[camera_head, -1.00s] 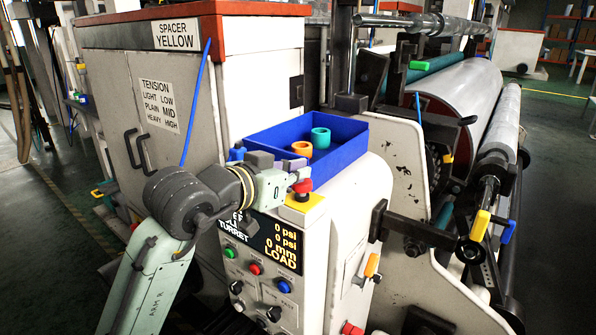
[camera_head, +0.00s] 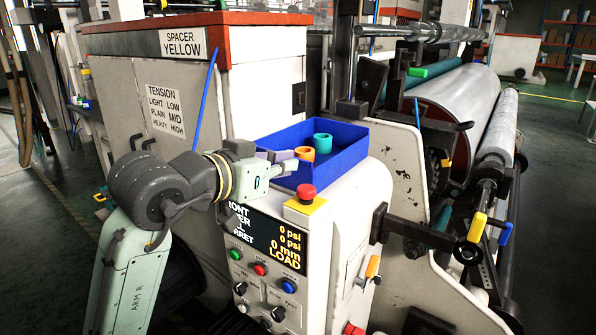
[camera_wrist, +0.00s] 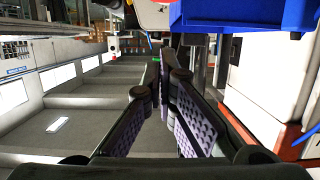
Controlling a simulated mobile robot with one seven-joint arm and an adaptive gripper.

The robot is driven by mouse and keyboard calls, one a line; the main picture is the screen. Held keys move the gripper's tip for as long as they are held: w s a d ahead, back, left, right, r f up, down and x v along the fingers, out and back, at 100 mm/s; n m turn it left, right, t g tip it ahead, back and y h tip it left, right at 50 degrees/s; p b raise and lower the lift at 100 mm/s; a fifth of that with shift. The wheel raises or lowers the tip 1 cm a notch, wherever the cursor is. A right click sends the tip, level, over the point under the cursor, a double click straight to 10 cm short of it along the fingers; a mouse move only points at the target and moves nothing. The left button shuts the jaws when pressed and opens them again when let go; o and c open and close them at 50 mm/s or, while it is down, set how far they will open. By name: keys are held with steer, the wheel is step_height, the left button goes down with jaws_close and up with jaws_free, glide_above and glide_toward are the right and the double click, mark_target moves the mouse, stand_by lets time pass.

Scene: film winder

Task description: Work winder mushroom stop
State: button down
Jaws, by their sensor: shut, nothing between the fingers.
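The red mushroom stop (camera_head: 306,192) stands upright on a yellow square base (camera_head: 304,206) on top of the white console. It is in plain view with nothing touching it. My gripper (camera_head: 292,163) is up and to the left of the stop, apart from it, beside the near left edge of the blue bin. Its fingers are shut and empty. The wrist view shows the purple-padded fingers (camera_wrist: 165,75) coming together at their tips. I cannot clearly make out the stop in that view.
A blue bin (camera_head: 345,157) holding an orange ring (camera_head: 303,154) and a teal ring (camera_head: 323,142) stands behind the stop. The console front has a display (camera_head: 266,234) and several buttons and knobs. A lever arm (camera_head: 425,232) sticks out at right.

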steer(key=b+v, duration=0.1)
steer(key=v, duration=0.3)
steer(key=shift+s+a+r, duration=0.15)
steer(key=shift+s, duration=0.1)
stand_by(0.4)
